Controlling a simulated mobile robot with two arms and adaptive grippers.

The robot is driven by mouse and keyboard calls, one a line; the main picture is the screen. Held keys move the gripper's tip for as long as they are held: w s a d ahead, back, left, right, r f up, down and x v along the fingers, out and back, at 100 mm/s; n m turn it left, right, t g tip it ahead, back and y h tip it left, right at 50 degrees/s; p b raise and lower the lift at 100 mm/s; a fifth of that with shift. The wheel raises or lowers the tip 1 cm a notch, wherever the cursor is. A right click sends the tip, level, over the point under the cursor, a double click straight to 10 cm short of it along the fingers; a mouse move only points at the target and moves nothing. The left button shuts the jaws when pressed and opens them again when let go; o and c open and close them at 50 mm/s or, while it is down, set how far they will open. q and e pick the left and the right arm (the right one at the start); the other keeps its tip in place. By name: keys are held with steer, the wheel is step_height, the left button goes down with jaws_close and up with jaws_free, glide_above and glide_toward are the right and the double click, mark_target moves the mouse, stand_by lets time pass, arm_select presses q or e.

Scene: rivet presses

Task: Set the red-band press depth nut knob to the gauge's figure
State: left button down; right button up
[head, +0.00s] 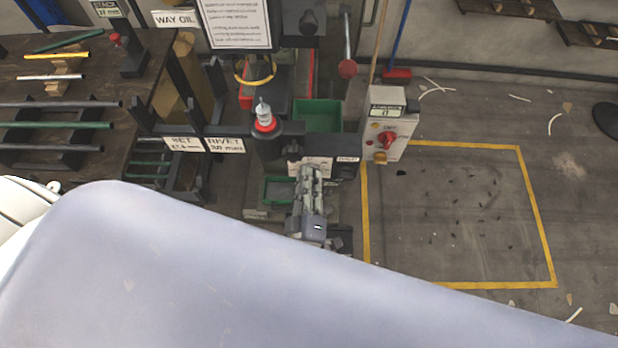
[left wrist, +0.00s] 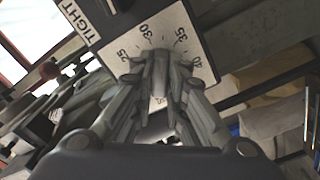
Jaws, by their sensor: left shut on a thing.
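My left gripper (head: 312,178) reaches to the front of the press in the middle of the head view, by a dark panel with small labels. In the left wrist view the fingers (left wrist: 161,75) are shut on the depth nut knob, a grey piece (left wrist: 160,68) mostly hidden between them. Behind it is a white dial plate (left wrist: 172,30) marked 25, 30, 35 and 40. The knob's exact setting cannot be read. A sign reading STACK with a figure like 17 mm (head: 108,8) is at the upper left. My right gripper is not in view.
A grey control box (head: 388,130) with a red knob and small display stands right of the press. A green bin (head: 318,115) is behind the gripper. Signs (head: 225,145) and a dark rack with rods (head: 60,125) are left. Yellow-outlined floor (head: 460,210) is open.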

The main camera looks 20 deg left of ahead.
arm_select(q)
steer(key=shift+m+p, duration=2.7)
steer(key=shift+m, duration=1.9)
steer(key=c, duration=1.6)
jaws_free()
